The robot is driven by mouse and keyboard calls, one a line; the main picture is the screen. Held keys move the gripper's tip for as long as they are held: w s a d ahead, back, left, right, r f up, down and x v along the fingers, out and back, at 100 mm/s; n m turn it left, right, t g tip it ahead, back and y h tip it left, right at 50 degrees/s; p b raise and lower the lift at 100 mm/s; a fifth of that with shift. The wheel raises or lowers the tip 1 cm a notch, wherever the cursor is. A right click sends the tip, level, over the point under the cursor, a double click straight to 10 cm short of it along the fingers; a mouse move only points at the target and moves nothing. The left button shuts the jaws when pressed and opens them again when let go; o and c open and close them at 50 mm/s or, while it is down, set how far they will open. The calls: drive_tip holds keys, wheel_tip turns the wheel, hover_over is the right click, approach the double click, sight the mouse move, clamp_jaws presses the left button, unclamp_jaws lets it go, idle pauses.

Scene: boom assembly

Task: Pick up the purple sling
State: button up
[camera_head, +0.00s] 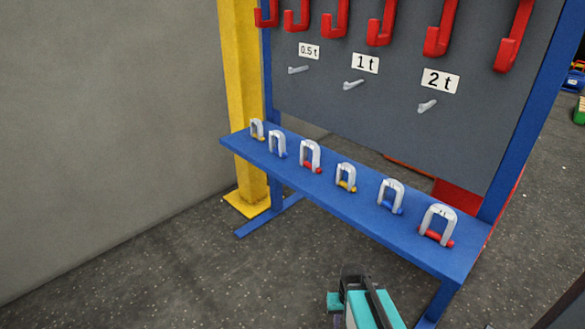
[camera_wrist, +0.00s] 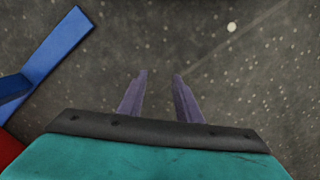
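I see no purple sling in either view. My gripper (camera_wrist: 159,82) shows in the wrist view with its two purple-grey fingers apart and bare floor between them, so it is open and empty. In the head view its teal body is at the bottom, in front of the blue rack; its fingertips cannot be made out there. Several red hooks (camera_head: 382,24) line the top of the grey panel (camera_head: 390,130), and no sling shows on their visible parts. The tops of most hooks are cut off by the picture's edge.
Silver shackles (camera_head: 311,153) with coloured pins stand along the blue shelf (camera_head: 270,157). Small grey pegs (camera_head: 354,84) sit under labels 0.5t, 1t and 2t. A yellow post (camera_head: 240,80) stands beside a grey wall (camera_head: 110,110). The floor (camera_head: 150,270) at the left is clear.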

drive_tip(key=s+r+g+p, duration=0.4)
drive_tip(key=s+r+p, duration=1.6)
drive_tip(key=p, duration=1.4)
wheel_tip(320, 180, up, 2)
drive_tip(key=shift+s+r, duration=0.2)
drive_tip(key=shift+a, duration=0.1)
idle(0.5)
